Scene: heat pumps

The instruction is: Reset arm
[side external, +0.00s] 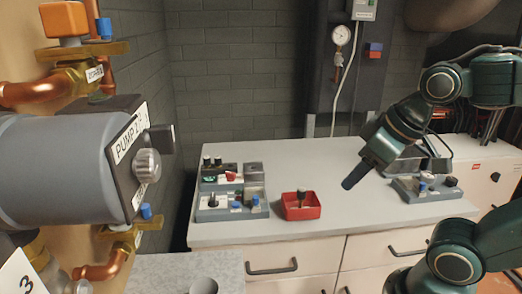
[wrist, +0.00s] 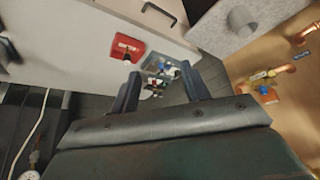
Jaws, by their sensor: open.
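My gripper (side external: 352,182) hangs over the right half of the white worktop in the side view, tilted down to the left. In the wrist view my gripper (wrist: 160,92) shows two dark fingers spread apart with nothing between them. It is open and empty. In the side view it is to the right of a small red tray (side external: 312,212), apart from it. The red tray also shows in the wrist view (wrist: 114,47), up and left of the fingers.
A grey organizer (side external: 232,212) with small parts stands left of the tray. Another grey holder (side external: 437,193) stands at the right of the worktop. A dark object stands in the red tray. A large grey pump (side external: 60,165) and copper pipes fill the left. The front middle worktop is clear.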

